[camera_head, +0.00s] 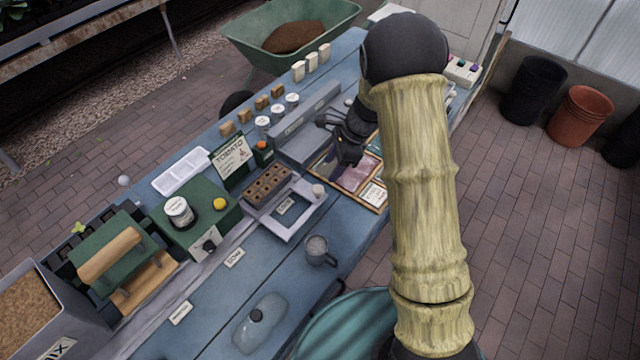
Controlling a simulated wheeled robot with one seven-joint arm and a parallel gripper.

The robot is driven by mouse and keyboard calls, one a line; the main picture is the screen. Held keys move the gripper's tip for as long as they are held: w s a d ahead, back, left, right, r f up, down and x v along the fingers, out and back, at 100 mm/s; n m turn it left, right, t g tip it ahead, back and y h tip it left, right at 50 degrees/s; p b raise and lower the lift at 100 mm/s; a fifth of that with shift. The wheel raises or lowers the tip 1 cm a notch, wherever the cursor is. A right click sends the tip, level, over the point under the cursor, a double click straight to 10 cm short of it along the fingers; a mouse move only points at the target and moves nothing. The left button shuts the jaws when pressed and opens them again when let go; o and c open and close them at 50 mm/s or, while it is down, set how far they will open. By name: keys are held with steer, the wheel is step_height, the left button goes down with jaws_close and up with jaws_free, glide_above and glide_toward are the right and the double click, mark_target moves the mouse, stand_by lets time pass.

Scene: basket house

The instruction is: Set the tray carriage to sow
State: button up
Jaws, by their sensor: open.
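The tray carriage (294,227) is a pale grey frame on the blue bench. A brown tray of cells (254,200) sits at its back left, and a light round knob (318,189) stands at its right corner. A white label (285,206) shows inside the frame. Two more white labels, (233,258) and (180,313), lie along the bench to the lower left; their words are too small to read surely. My gripper (348,158) is dark and open, above and behind the knob, apart from it. My arm hides the bench's right part.
A green station (192,226) with a jar and yellow button stands left of the carriage. A framed panel (372,194) lies below my gripper. A mix bin (40,318) stands far left.

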mark_target(318, 188)
steer(key=x, duration=0.9)
steer(key=shift+f+p, duration=0.3)
steer(key=shift+p, duration=0.05)
steer(key=shift+c, duration=0.2)
jaws_close()
